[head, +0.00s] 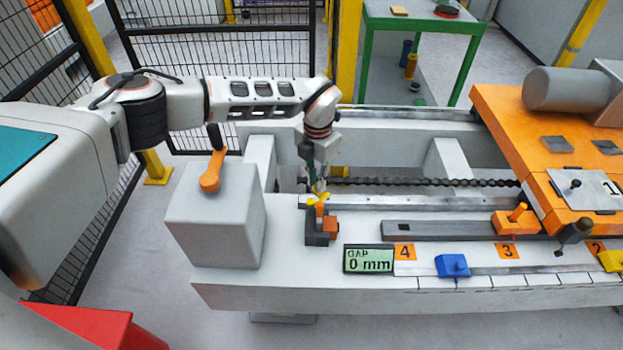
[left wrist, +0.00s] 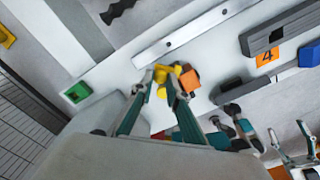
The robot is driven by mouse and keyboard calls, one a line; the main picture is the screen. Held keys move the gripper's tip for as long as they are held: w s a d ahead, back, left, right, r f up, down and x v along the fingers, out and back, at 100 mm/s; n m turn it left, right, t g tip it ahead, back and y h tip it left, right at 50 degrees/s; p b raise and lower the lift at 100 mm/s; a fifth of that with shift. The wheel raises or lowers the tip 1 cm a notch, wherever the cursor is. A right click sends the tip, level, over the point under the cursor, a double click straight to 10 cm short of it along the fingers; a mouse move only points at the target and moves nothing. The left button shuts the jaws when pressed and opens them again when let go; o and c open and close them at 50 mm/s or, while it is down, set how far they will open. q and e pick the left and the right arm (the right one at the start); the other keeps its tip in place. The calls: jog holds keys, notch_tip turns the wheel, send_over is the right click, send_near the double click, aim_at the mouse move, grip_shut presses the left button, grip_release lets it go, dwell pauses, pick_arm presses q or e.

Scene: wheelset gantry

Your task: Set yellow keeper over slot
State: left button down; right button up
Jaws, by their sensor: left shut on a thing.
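My left gripper (head: 317,188) points down over the left end of the grey bench. It is shut on a small yellow piece, which looks like the yellow keeper (head: 318,198). In the left wrist view the yellow keeper (left wrist: 165,75) sits between the fingertips (left wrist: 166,82). Just below it in the head view is a dark block with an orange part (head: 330,225); whether they touch is unclear. The slot cannot be made out. In the left wrist view, teal and grey finger-like parts, possibly my right gripper (left wrist: 290,147), show at lower right.
A display (head: 368,259) reading 0 mm stands right of the dark block. A blue piece (head: 453,266), an orange handled block (head: 509,222) and another yellow piece (head: 611,261) lie farther right. A grey box with an orange lever (head: 212,171) stands left. A chain (head: 425,182) runs behind.

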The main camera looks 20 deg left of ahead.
aim_at(325, 198)
pick_arm(q)
jog(key=shift+s+d+m, duration=0.15)
jog(key=shift+d+m, duration=0.2)
jog(key=shift+m, duration=0.65)
jog(key=m, duration=0.2)
jog(key=d+m+p, duration=0.1)
jog(key=shift+s+m, duration=0.3)
jog(key=shift+s+d+f+m, duration=0.1)
jog(key=shift+d+m, duration=0.1)
jog(key=shift+m, duration=0.35)
jog(key=shift+s+d+m, duration=0.1)
jog(key=shift+d+m, duration=0.05)
jog(key=shift+m, duration=0.4)
jog(key=shift+s+d+m, duration=0.2)
jog(key=shift+s+m, duration=0.05)
jog(key=shift+m, duration=0.65)
pick_arm(e)
jog(key=shift+d, duration=0.25)
pick_arm(q)
jog(key=shift+f, duration=0.1)
jog(key=c, duration=2)
grip_release()
jog(key=shift+o, duration=0.2)
jog(key=shift+r, duration=0.2)
pick_arm(e)
jog(key=shift+s, duration=0.15)
